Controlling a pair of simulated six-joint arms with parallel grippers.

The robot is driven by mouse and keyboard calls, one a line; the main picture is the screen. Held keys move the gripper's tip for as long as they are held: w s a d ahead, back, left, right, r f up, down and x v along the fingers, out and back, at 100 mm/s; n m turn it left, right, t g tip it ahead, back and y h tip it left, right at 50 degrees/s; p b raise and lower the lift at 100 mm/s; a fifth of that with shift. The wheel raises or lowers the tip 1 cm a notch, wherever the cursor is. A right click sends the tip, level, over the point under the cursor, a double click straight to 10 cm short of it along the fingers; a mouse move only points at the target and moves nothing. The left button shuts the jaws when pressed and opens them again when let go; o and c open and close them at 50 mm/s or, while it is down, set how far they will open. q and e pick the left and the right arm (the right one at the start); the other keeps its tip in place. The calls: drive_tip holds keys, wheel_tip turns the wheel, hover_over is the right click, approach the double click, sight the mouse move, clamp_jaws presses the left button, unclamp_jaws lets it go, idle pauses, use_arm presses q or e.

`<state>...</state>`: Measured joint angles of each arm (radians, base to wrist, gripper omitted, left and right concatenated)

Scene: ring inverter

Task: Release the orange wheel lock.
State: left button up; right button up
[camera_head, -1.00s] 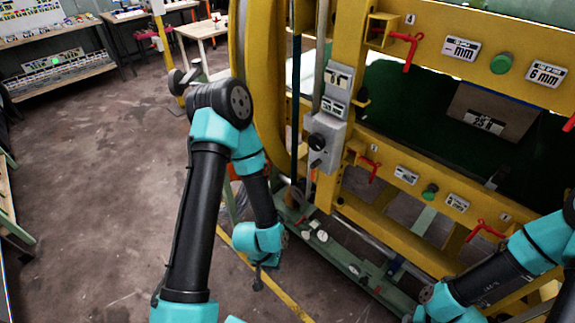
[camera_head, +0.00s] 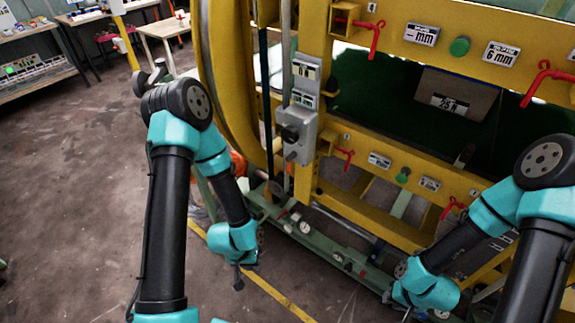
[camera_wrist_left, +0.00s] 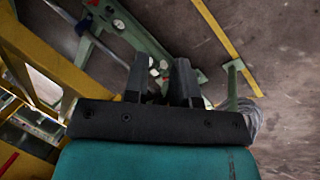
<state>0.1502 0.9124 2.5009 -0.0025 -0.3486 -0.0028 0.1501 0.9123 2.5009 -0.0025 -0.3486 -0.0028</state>
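A rounded orange part (camera_head: 238,163) shows low on the left of the yellow machine frame, behind my left arm. It is mostly hidden, and I cannot tell whether it is the orange wheel lock. My left gripper (camera_head: 239,277) hangs low in front of the machine's green base, below and apart from the orange part. In the left wrist view its two dark fingers (camera_wrist_left: 160,82) are apart with nothing between them. The orange part cannot be made out in that view. My right wrist is low at the right, its fingers too small and dark to read.
The yellow frame (camera_head: 307,150) carries a grey control box (camera_head: 297,128) and red handles (camera_head: 376,38). A green base beam (camera_head: 290,222) with gauges runs along its foot. Bare floor (camera_head: 75,200) lies open at left. Work tables (camera_head: 168,27) stand behind.

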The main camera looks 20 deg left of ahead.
use_arm(q)
drive_tip(key=shift+w+a, duration=0.15)
drive_tip(key=shift+w, duration=0.3)
drive_tip(key=shift+c, duration=1.4)
drive_tip(key=shift+m+t, duration=0.3)
drive_tip(key=shift+m, duration=0.2)
drive_tip(key=w, duration=0.3)
drive_tip(key=w+a+r, duration=0.1)
drive_tip(key=w, duration=0.1)
drive_tip(key=w+a+r, duration=0.1)
drive_tip(key=w, duration=0.2)
drive_tip(key=shift+w+a+r, duration=0.1)
drive_tip(key=shift+w+a, duration=0.15)
drive_tip(key=shift+w, duration=0.1)
clamp_jaws()
drive_tip(key=w+a+r+m+t+h, duration=0.1)
drive_tip(key=w+a+r+m, duration=0.1)
drive_tip(key=w+r, duration=0.8)
drive_tip(key=w+a+r+m+t+h, duration=0.1)
drive_tip(key=w+a+r, duration=0.3)
drive_tip(key=w+r, duration=0.6)
drive_tip(key=shift+w+r+m+h, duration=0.15)
drive_tip(key=shift+r+m+h, duration=0.25)
drive_tip(key=shift+m, duration=0.2)
